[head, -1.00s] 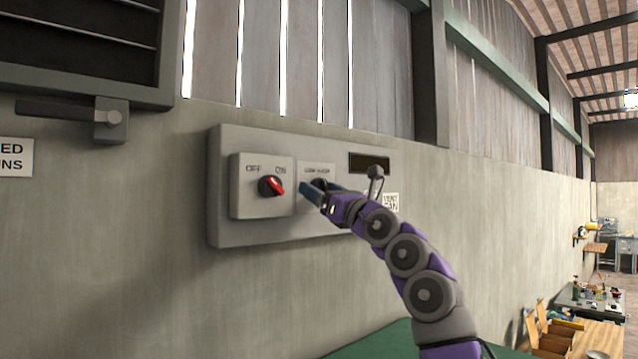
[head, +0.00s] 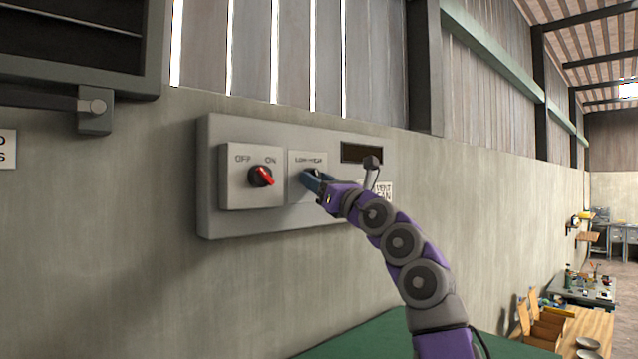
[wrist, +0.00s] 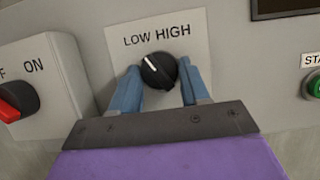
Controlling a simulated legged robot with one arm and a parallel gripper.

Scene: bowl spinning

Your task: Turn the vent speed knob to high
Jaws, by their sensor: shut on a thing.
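The vent speed knob (wrist: 158,70) is round and black with a white pointer line, on a light plate (wrist: 205,50) marked LOW and HIGH. In the wrist view its line points up and left, toward LOW. My gripper (wrist: 160,82) has one blue finger on each side of the knob and is shut on it. In the head view my gripper (head: 311,180) reaches the plate from the lower right and hides most of the knob.
A dark display (head: 361,153) and a green button (wrist: 315,86) are to the right. A green surface (head: 360,340) lies below.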

